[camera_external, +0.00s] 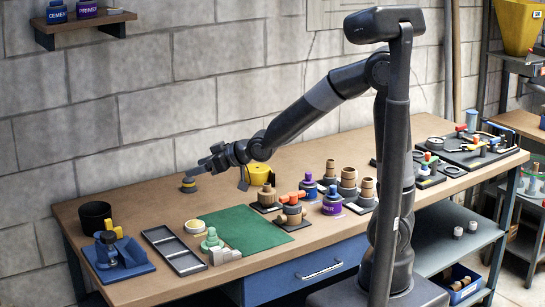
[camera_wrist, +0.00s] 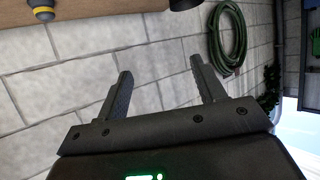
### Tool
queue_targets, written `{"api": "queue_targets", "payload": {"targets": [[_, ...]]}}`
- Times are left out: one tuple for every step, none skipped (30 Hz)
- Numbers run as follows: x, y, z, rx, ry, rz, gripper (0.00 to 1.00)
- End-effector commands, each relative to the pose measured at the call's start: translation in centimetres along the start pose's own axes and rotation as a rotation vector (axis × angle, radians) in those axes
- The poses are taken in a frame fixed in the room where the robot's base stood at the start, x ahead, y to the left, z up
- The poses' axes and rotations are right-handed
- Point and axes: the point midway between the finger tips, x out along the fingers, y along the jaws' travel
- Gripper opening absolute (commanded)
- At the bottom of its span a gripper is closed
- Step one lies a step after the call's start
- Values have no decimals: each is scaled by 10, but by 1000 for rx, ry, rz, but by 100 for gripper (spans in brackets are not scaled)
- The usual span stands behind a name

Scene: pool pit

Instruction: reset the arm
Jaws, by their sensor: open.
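My gripper (camera_external: 207,165) is at the end of my outstretched arm, above the left back part of the workbench (camera_external: 160,198). In the wrist view my gripper (camera_wrist: 160,80) shows two dark fingers spread apart with nothing between them. Behind the fingers is the grey block wall (camera_wrist: 60,90). A small yellow and dark round object (camera_external: 189,185) stands on the bench just below the gripper in the external view. Whether the gripper touches it cannot be told there, but the wrist view shows the fingers clear.
A green mat (camera_external: 255,228), a black tray (camera_external: 173,250), a blue tray (camera_external: 105,268) and a dark cup (camera_external: 95,215) are on the bench. Several fittings and jars stand right of the mat. A yellow tape measure (camera_external: 260,174) is near the forearm. A shelf (camera_external: 85,25) hangs upper left.

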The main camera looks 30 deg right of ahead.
Motion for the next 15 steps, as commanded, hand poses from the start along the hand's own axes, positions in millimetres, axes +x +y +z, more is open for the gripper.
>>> {"api": "queue_targets", "payload": {"targets": [[-18,24,-1,20,-28,42,63],[-28,35,0,31,-51,64,63],[-42,50,3,47,-82,93,63],[-53,60,5,59,-105,114,63],[-65,71,8,72,-129,134,63],[-80,83,12,90,-159,161,63],[-92,92,15,103,-183,181,63],[-104,100,19,117,-205,200,63],[-120,109,24,136,-236,225,63],[-133,116,29,151,-260,243,63],[-145,122,33,167,-283,261,63],[-163,129,40,189,-313,285,63],[-175,134,45,205,-336,301,63],[-188,138,50,222,-358,317,63],[-205,142,57,246,-387,339,63]]}}
